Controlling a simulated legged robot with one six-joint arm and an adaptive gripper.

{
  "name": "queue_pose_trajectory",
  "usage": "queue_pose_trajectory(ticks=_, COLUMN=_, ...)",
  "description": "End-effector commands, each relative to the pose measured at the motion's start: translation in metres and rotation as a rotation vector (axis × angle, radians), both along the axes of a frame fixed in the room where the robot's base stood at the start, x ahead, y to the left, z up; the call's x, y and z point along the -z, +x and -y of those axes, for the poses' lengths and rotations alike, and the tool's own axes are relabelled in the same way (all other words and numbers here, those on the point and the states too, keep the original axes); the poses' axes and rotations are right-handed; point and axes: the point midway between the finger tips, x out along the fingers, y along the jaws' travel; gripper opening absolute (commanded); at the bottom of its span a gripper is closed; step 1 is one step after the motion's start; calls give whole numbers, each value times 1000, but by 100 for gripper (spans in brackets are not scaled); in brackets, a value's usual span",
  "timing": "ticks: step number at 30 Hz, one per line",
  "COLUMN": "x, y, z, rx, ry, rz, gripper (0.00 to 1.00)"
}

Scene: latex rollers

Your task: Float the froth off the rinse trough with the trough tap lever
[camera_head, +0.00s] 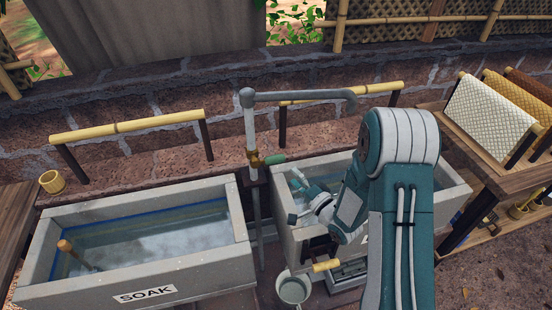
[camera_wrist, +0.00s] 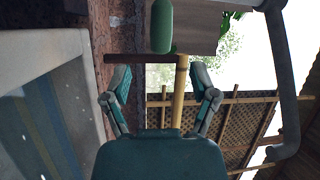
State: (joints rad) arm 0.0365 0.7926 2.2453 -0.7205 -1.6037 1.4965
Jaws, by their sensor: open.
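The trough tap lever is a short green handle (camera_head: 272,159) at a brass valve (camera_head: 255,160) on the grey standpipe. In the wrist view the green lever (camera_wrist: 162,25) hangs at top centre, beyond the fingertips. The grey rinse trough (camera_head: 340,158) stands at right, its label and much of its inside hidden by my arm; froth cannot be made out. My gripper (camera_head: 298,198) is over this trough, right of and below the lever in the picture. The wrist view shows its two fingers (camera_wrist: 162,88) spread, empty and apart from the lever.
The pipe's spout (camera_head: 350,96) reaches over the right trough, close to my arm. The SOAK trough (camera_head: 150,280) stands at left with cloudy water and a wooden-handled tool. A bucket (camera_head: 293,289) sits below between the troughs. Bamboo rails (camera_head: 130,126) stand behind; a rack of sheets (camera_head: 490,115) is at right.

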Motion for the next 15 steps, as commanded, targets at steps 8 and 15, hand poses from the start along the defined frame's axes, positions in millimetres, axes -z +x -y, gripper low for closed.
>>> queue_pose_trajectory(ticks=8, x=-6, y=40, z=-34, rx=-2, ry=-1, rz=2, gripper=75)
queue_pose_trajectory(ticks=15, x=-9, y=62, z=-51, rx=0, ry=-2, rz=0, gripper=75)
